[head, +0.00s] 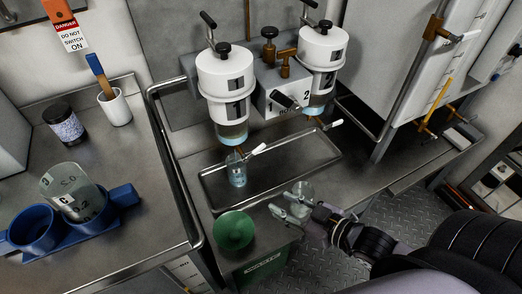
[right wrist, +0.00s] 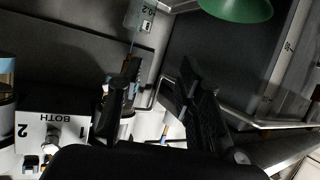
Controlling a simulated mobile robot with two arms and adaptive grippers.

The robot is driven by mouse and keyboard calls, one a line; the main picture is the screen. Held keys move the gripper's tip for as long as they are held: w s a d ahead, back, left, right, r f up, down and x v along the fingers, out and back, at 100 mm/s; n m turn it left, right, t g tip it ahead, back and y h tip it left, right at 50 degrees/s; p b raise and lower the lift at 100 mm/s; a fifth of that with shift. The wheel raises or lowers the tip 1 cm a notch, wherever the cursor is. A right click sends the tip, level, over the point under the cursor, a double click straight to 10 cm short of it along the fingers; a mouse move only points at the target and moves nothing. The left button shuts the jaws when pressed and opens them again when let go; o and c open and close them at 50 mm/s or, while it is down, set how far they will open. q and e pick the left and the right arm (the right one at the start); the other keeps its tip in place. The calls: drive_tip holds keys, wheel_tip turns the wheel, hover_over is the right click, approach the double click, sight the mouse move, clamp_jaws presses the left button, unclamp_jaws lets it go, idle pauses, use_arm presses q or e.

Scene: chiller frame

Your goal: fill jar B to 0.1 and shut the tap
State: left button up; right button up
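A small clear jar (head: 236,172) with bluish contents stands in the metal tray under the tap of tank 1 (head: 225,80). Its letter is too small to read; part of a jar marked 0.2 (right wrist: 146,14) shows at the top of the right wrist view. The tap's white-tipped handle (head: 257,149) sticks out to the right above the jar. My left gripper is out of view.
A glass jar marked C (head: 72,192) rests at the blue holder (head: 75,238) on the left bench. A green bowl-like thing (head: 235,230) is in front of the tray (head: 300,172). Tank 2 (head: 322,60) and the selector block (head: 280,98) stand behind.

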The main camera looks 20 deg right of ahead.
sight(261, 149)
use_arm(q)
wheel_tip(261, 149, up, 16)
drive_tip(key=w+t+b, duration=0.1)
drive_tip(key=b, duration=0.3)
use_arm(e)
wheel_tip(261, 149, up, 5)
drive_tip(key=s+n+t+h, duration=0.2)
drive_tip(key=n+t+h, duration=0.3)
drive_tip(key=n, duration=1.4)
drive_tip(key=w+p, duration=0.5)
drive_tip(key=w, duration=1.1)
drive_tip(key=shift+w+r, duration=0.15)
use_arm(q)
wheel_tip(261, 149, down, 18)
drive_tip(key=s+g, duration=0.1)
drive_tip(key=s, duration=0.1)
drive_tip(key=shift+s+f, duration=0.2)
use_arm(e)
drive_tip(key=shift+w, duration=0.7)
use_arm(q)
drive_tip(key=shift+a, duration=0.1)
use_arm(e)
clamp_jaws()
